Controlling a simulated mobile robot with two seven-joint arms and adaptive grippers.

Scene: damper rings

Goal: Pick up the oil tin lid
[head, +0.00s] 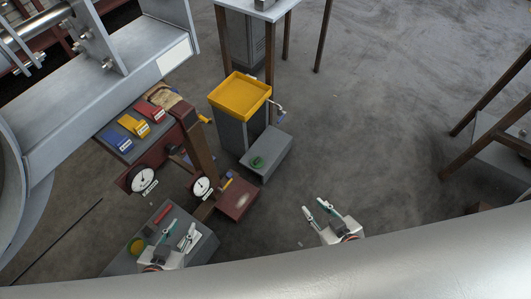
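My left gripper (179,227) is above the grey box at the lower left, its two fingers apart, with no object visible between them. A small round yellow-and-green thing (137,245) lies on that box, left of the gripper. A small round green thing (257,162) sits on a grey block further back, between my two grippers and apart from both. I cannot tell which of these, if either, is the oil tin lid. My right gripper (315,208) is open and empty over the bare floor.
The grey box (203,252) also carries a red item (165,215). Behind it are dials (142,179), a brown post (198,143) and blue, yellow and red labelled blocks (133,126). A yellow tray (240,95) tops a grey cabinet.

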